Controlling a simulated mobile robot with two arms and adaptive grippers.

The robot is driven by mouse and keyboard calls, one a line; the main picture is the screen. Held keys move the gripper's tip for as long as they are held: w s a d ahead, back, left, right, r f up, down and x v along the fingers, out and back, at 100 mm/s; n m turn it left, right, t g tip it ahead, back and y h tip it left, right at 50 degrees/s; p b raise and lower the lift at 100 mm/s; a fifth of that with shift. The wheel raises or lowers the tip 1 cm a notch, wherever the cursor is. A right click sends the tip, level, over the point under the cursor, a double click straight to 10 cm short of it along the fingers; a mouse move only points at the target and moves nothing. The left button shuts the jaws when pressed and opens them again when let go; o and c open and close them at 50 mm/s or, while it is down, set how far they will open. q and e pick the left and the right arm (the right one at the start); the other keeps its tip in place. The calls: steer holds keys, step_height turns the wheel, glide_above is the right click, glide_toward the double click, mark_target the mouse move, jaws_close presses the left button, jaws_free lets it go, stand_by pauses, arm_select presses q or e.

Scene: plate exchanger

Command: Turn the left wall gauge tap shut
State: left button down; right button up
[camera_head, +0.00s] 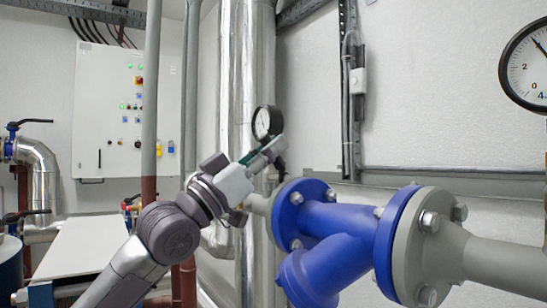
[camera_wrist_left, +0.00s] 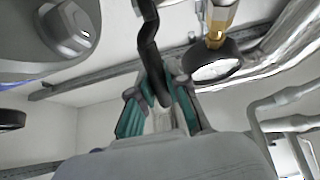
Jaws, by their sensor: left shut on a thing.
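The left wall gauge (camera_head: 267,122) is a round black-rimmed dial with a white face, in front of the silver pipes in the head view. In the left wrist view the gauge (camera_wrist_left: 212,66) hangs from a brass fitting (camera_wrist_left: 218,20). The tap handle (camera_wrist_left: 148,48) is a dark, bent lever whose end lies between my fingers. My left gripper (camera_head: 268,152) is just below the gauge in the head view. In the left wrist view its teal-padded fingers (camera_wrist_left: 160,103) are shut on the handle's end. The tap's body is mostly hidden. My right gripper is out of view.
A blue flanged valve (camera_head: 330,235) with grey bolted flanges stands close to the right of my left gripper. Vertical silver pipes (camera_head: 239,60) rise behind the arm. Another gauge (camera_head: 528,68) is at the right edge. A control cabinet (camera_head: 110,115) is on the left wall.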

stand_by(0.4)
arm_select(q)
steer(key=c, duration=1.1)
jaws_free()
